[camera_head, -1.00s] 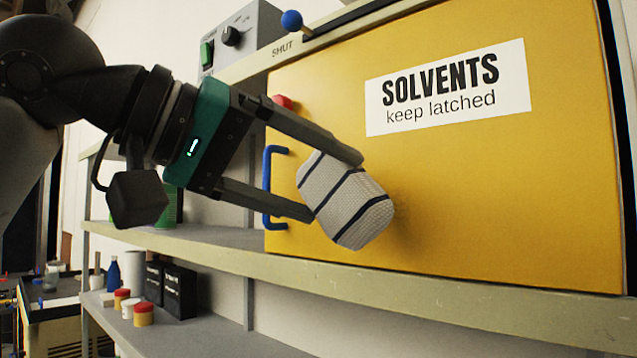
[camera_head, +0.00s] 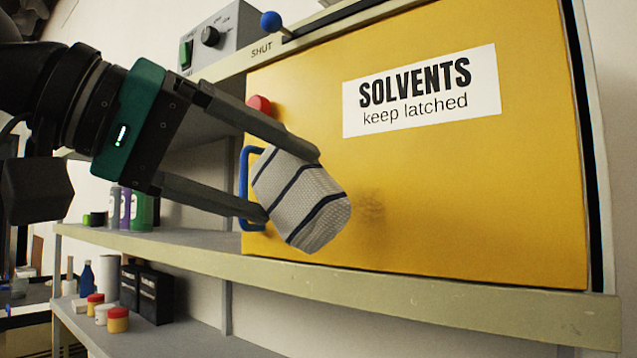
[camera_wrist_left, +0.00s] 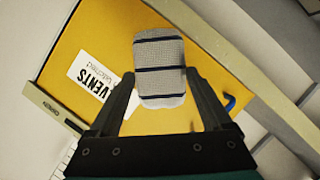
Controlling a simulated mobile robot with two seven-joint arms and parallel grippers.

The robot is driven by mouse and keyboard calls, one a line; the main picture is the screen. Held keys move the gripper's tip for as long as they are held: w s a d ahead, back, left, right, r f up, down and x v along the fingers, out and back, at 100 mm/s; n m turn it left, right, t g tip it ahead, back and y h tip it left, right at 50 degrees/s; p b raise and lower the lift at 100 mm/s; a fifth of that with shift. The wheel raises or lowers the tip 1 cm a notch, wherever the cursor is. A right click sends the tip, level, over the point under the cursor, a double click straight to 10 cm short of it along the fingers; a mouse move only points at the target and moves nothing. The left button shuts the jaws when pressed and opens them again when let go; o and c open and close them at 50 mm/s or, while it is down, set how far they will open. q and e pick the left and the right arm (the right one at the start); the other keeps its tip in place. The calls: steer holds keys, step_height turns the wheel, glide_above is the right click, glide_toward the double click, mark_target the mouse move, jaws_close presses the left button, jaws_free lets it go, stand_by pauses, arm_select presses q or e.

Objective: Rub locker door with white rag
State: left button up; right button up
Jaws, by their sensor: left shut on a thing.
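The yellow locker door (camera_head: 440,200) carries a white label reading "SOLVENTS keep latched" (camera_head: 420,92). A faint brownish smudge (camera_head: 370,205) shows on the door just right of the rag. My left gripper (camera_head: 292,185) is shut on the white rag (camera_head: 310,207), which has dark stripes. The rag is in front of the door's lower left part; I cannot tell whether it touches. It partly hides the blue handle (camera_head: 245,175). In the left wrist view, the rag (camera_wrist_left: 160,70) sits between both fingers with the door (camera_wrist_left: 85,45) behind it. My right gripper is not in view.
A blue-knobbed lever (camera_head: 271,21) stands at the top by the word SHUT. A red button (camera_head: 260,106) is at the door's left edge. A grey control box (camera_head: 225,40) is behind. Bottles and jars stand on the shelves (camera_head: 180,245) at left.

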mark_target(381, 213)
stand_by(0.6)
arm_select(q)
steer(key=shift+w+a+p+x, duration=0.15)
steer(key=shift+w+a+x, duration=0.05)
steer(key=shift+x, duration=1)
steer(key=shift+w+a+p+x, duration=0.15)
steer(key=shift+w+x, duration=0.1)
steer(key=shift+x, duration=0.95)
steer(key=shift+w+a+p+x, duration=0.1)
steer(key=shift+w+a+x, duration=0.1)
steer(key=shift+x, duration=1)
steer(key=shift+f, duration=0.1)
steer(key=shift+w+d+p, duration=0.4)
steer(key=shift+w+d, duration=0.2)
steer(key=shift+w, duration=0.25)
steer(key=shift+s+d+b, duration=0.4)
steer(key=shift+s+d, duration=0.75)
steer(key=shift+d, duration=0.45)
steer(key=shift+a, duration=0.1)
steer(key=shift+w+a+p, duration=0.25)
steer(key=shift+w+a, duration=0.35)
steer(key=shift+a, duration=0.2)
steer(key=shift+w+a+p, duration=0.2)
steer(key=shift+w+a, duration=0.4)
steer(key=shift+a, duration=0.15)
